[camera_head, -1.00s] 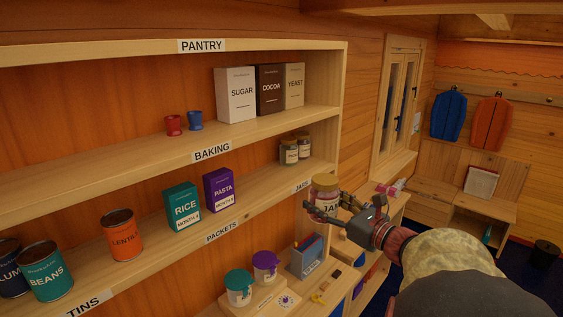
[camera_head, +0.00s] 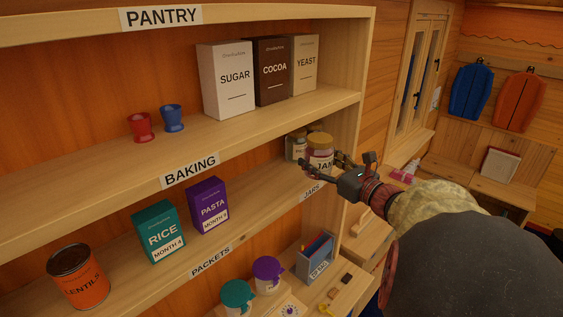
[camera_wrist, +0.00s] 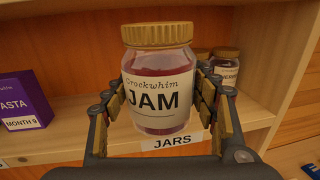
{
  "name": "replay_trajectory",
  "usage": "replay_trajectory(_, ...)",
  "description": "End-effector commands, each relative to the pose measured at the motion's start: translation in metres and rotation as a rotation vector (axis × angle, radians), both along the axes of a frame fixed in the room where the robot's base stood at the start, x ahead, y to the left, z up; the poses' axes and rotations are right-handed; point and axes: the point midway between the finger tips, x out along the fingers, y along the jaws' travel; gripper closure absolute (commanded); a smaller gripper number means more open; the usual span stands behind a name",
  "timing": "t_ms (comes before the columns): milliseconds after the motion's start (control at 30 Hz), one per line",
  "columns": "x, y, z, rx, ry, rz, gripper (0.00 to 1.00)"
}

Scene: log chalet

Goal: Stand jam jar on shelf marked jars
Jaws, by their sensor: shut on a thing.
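The jam jar (camera_head: 320,157) has a gold lid and a label reading JAM. My gripper (camera_head: 325,166) is shut on it, with a finger on each side of the glass in the wrist view (camera_wrist: 163,100). The jar is upright at the front of the shelf section marked JARS. Its label JARS (camera_head: 311,190) is on the shelf edge, just below the jar. I cannot tell whether the jar's base touches the shelf (camera_head: 262,200). Two gold-lidded jars (camera_head: 296,148) stand behind it, partly hidden; they also show in the wrist view (camera_wrist: 226,70).
The purple PASTA box (camera_head: 208,205) and green RICE box (camera_head: 159,232) stand to the left on the same shelf. The shelf above and the right side panel (camera_head: 350,110) bound the space. Bare shelf lies between PASTA and the jars.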

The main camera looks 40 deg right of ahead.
Motion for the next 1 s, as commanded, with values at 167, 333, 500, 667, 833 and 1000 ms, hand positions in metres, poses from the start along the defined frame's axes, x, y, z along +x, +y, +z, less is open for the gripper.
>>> replay_trajectory(167, 0.043, 0.007, 0.003, -0.001, -0.001, 0.006, 0.91)
replay_trajectory(333, 0.081, 0.013, 0.003, 0.000, -0.002, 0.005, 0.91)
replay_trajectory(500, 0.114, 0.017, 0.003, 0.000, -0.001, 0.004, 0.91)
replay_trajectory(667, 0.140, 0.021, 0.003, -0.001, -0.002, 0.003, 0.91)
replay_trajectory(833, 0.138, 0.019, -0.020, 0.000, -0.001, -0.001, 0.91)
replay_trajectory(1000, 0.138, 0.019, -0.030, -0.001, -0.001, 0.000, 0.91)
